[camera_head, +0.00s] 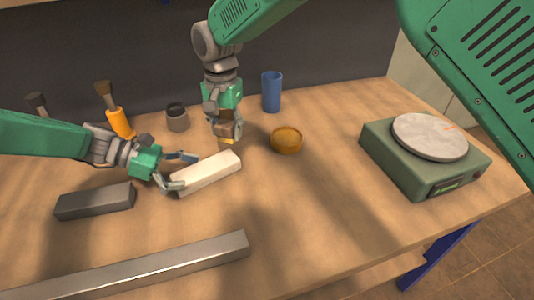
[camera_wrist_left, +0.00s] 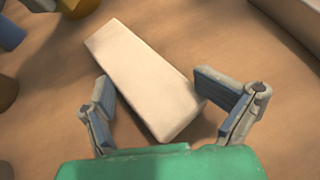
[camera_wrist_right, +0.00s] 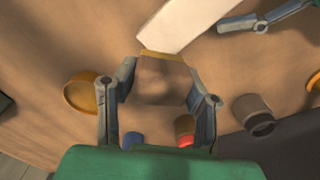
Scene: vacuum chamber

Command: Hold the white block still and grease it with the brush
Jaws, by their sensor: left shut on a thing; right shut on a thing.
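The white block (camera_head: 207,173) lies flat on the wooden table, set at a slant. My left gripper (camera_head: 178,170) is shut on its near left end, with one finger on each side; the left wrist view shows the block (camera_wrist_left: 143,75) between the fingers (camera_wrist_left: 165,105). My right gripper (camera_head: 228,130) points down above the block's far side. It is shut on the brush (camera_wrist_right: 162,80), whose brown part with a yellow edge shows between the fingers. This edge is close to the white block (camera_wrist_right: 188,22); I cannot tell whether they touch. The brush's handle is mostly hidden.
An amber bowl (camera_head: 287,140), a blue cup (camera_head: 271,92) and a grey cup (camera_head: 177,117) stand behind the block. An orange-handled brush (camera_head: 119,122) is at left. A dark block (camera_head: 95,201) and a metal bar (camera_head: 150,270) lie in front. A green scale (camera_head: 420,160) stands right.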

